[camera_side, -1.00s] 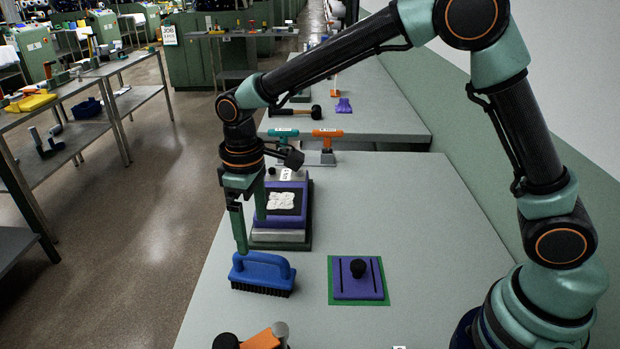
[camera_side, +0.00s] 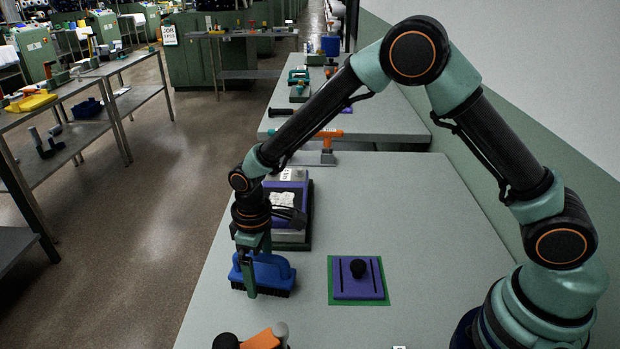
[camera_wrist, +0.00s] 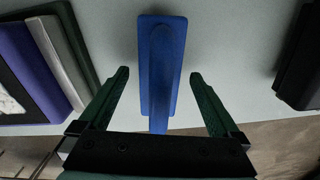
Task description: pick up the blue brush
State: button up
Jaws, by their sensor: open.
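The blue brush (camera_side: 273,272), with an arched handle and dark bristles, stands bristles down on the grey table near its left edge. It also shows from above in the wrist view (camera_wrist: 162,65), lying between the fingers. My gripper (camera_side: 248,278) is open and points down at the brush, with one finger in front of it in the side view. In the wrist view my gripper (camera_wrist: 158,82) has a finger on each side of the brush, with gaps on both sides. The far finger is mostly hidden in the side view.
A purple block with a black knob (camera_side: 358,279) sits on a green mat right of the brush. A purple and grey stand (camera_side: 292,236) is behind the brush. An orange-headed tool (camera_side: 264,338) lies in front. The table's right side is clear.

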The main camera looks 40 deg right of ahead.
grip_shut()
jog(key=shift+r, duration=0.1)
notch_tip(320, 180, up, 20)
dwell(0.7)
